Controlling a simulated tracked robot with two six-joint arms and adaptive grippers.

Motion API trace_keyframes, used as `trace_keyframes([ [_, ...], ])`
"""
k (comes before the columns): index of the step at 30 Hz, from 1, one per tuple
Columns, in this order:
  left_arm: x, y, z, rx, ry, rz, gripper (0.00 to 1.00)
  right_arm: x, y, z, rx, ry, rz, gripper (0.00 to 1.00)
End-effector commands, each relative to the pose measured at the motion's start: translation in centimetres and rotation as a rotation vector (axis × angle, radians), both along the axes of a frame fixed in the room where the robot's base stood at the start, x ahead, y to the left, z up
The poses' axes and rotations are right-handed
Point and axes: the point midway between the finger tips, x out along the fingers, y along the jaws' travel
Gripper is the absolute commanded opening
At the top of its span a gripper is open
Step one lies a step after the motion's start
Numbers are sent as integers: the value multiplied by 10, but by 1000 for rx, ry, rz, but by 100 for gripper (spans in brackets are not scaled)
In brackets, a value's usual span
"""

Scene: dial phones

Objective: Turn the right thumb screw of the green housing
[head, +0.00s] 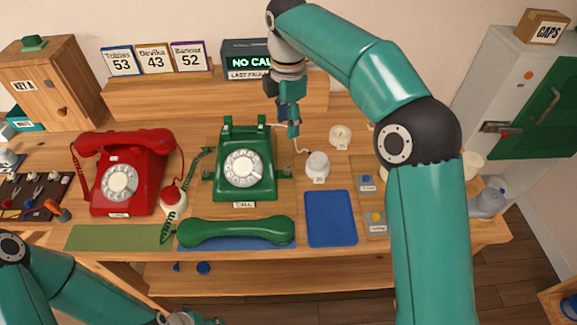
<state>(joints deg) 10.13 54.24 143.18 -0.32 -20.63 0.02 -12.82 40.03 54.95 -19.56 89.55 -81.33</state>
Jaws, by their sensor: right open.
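The green phone housing (232,190) stands mid-table with its dial facing me and an empty cradle on top. A small thumb screw (286,172) sticks out at its right side, and a similar one (207,174) at its left. The green handset (235,232) lies in front on a blue mat (290,246). My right gripper (292,128) is open, pointing down, above and behind the right side of the housing, apart from the right screw. My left gripper (186,317) is at the bottom edge, mostly cut off; its fingers do not show clearly.
A red phone (150,165) stands to the left, with a red-topped button (173,199) beside the green phone. To the right are a white knob-like part (317,165), a bare blue mat (331,220) and a wooden tray (372,207). A sign (247,62) stands behind.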

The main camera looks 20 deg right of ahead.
Motion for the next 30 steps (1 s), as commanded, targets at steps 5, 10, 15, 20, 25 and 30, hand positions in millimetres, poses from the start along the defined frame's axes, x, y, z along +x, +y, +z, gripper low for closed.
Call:
trace_keyframes([
  [5,0,0,-11,0,0,0,40,-1,0,-35,-2,6,-1,48],
  [10,0,0,-19,0,0,0,40,-1,0,-72,-1,6,1,48],
  [15,0,0,-23,0,0,0,40,-1,0,-108,1,5,-1,48],
  [20,0,0,-25,0,0,0,40,-1,0,-134,1,5,-1,48],
  [25,0,0,-26,0,0,0,40,0,0,-150,0,1,-1,48],
  [30,0,0,-26,0,0,0,40,-1,0,-155,0,1,-1,48],
])
